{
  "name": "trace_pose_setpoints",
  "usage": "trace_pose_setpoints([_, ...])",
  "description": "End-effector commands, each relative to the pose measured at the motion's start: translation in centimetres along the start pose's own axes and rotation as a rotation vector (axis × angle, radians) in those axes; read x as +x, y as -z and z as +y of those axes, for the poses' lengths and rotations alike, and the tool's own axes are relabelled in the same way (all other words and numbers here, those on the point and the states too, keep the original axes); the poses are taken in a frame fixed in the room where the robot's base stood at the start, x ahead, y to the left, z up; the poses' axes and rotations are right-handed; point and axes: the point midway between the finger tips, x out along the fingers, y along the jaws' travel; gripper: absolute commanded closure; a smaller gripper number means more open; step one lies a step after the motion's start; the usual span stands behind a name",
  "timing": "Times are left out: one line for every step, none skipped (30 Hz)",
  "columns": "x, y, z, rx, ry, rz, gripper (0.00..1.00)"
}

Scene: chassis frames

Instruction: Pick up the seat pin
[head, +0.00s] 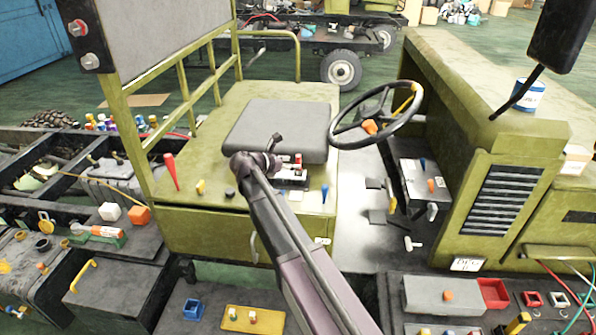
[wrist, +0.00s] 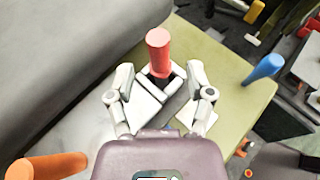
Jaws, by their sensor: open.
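A red pin (wrist: 159,48) with a round top stands beside the grey seat cushion in the wrist view; I take it for the seat pin. In the head view, a small red part (head: 298,158) shows at the seat's front right corner. My gripper (wrist: 160,82) is open, with one finger on each side of the pin's lower part. I cannot tell whether either finger touches it. A dark and white base lies around the pin's foot and is partly hidden by the fingers. In the head view my arm partly covers this spot.
The grey seat (head: 280,130) lies close by. A blue pin (wrist: 264,69) stands to the right on the green deck (wrist: 232,88). An orange rod (wrist: 46,166) is at the lower left. The steering wheel (head: 376,115) stands to the right in the head view.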

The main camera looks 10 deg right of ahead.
Motion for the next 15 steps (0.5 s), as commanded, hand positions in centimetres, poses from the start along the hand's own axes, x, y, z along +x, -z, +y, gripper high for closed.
trace_pose_setpoints([0.8,0.2,0.1,0.001,0.002,0.0,0.32])
trace_pose_setpoints([1.2,0.2,0.1,0.001,0.003,0.0,0.32])
trace_pose_setpoints([1.7,0.2,0.1,0.001,0.003,0.0,0.32])
trace_pose_setpoints([2.0,0.3,0.1,0.001,0.003,0.0,0.32])
trace_pose_setpoints([2.4,0.2,0.1,0.001,0.002,0.0,0.32])
trace_pose_setpoints([2.7,0.2,0.2,0.0,0.002,0.0,0.32])
trace_pose_setpoints([3.0,0.2,0.1,0.0,0.001,0.0,0.32])
trace_pose_setpoints([3.2,0.2,0.1,0.0,0.002,0.0,0.32])
trace_pose_setpoints([3.5,0.1,0.1,0.0,0.002,0.0,0.32])
trace_pose_setpoints([3.6,0.1,0.1,0.0,0.002,0.0,0.32])
trace_pose_setpoints([3.7,0.1,0.1,0.0,0.002,0.0,0.32])
trace_pose_setpoints([3.7,0.1,0.1,-0.001,0.001,0.0,0.32])
trace_pose_setpoints([3.8,0.1,0.1,-0.001,0.001,0.0,0.32])
trace_pose_setpoints([3.7,0.1,0.1,-0.001,0.001,0.0,0.32])
trace_pose_setpoints([3.7,0.0,0.1,-0.001,0.001,0.0,0.32])
